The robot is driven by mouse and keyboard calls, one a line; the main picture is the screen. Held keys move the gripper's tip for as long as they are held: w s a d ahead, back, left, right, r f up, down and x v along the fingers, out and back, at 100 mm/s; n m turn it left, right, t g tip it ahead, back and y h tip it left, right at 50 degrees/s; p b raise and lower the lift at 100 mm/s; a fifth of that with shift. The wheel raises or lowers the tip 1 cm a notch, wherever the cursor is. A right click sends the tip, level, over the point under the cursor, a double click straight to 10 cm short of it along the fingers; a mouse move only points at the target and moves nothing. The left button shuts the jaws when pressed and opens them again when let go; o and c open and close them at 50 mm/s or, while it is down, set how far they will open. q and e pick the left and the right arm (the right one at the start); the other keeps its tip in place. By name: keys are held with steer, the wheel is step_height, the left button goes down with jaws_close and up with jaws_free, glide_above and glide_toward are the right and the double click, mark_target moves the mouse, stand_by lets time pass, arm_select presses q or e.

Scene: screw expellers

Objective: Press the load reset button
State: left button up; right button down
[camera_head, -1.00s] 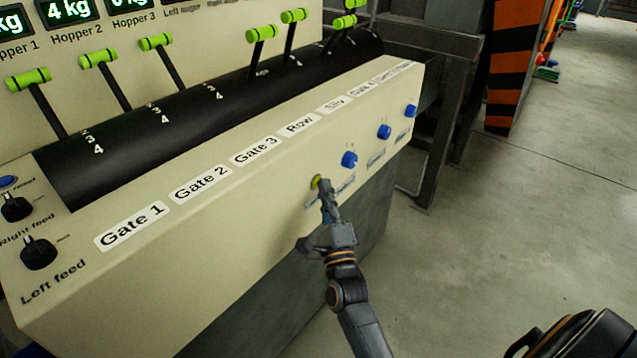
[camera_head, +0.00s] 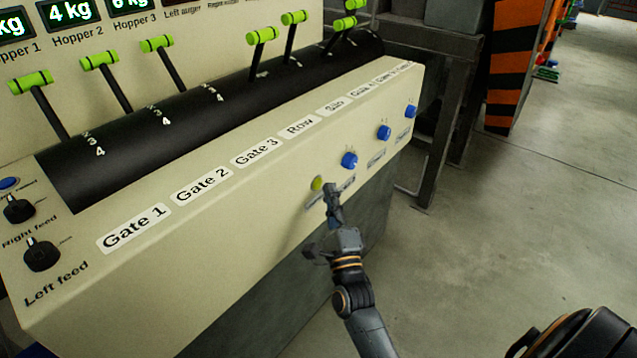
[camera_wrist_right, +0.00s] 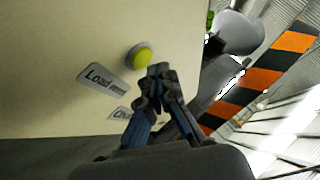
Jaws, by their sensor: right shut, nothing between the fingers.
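The load reset button is a round yellow-green button (camera_head: 317,183) on the front face of the cream control panel (camera_head: 240,215). It also shows in the right wrist view (camera_wrist_right: 139,57), beside a label (camera_wrist_right: 103,79) that starts with "Load". My right gripper (camera_head: 332,190) is shut and empty, just to the lower right of the button in the head view. In the right wrist view its closed fingertips (camera_wrist_right: 159,72) are just below and right of the button. The button is uncovered in both views, and a small gap shows between it and the fingertips. My left gripper is not in view.
Several blue knobs (camera_head: 349,160) line the panel front to the right of the button. Green-handled levers (camera_head: 100,60) stand above on a black drum. Two black feed knobs (camera_head: 42,256) are at the left. Open floor (camera_head: 520,220) lies to the right.

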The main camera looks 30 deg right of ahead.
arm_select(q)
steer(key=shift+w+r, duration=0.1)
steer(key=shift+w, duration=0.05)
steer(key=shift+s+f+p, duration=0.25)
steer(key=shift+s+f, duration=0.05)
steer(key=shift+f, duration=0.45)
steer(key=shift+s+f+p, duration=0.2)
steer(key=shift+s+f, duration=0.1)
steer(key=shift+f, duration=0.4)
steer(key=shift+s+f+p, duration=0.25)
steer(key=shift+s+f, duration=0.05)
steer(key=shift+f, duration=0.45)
arm_select(e)
steer(key=shift+s+d, duration=0.35)
steer(key=shift+s, duration=0.4)
steer(key=shift+s+d, duration=0.3)
steer(key=shift+s, duration=0.5)
steer(key=shift+s+d, duration=0.35)
steer(key=shift+s, duration=0.4)
steer(key=shift+f, duration=0.1)
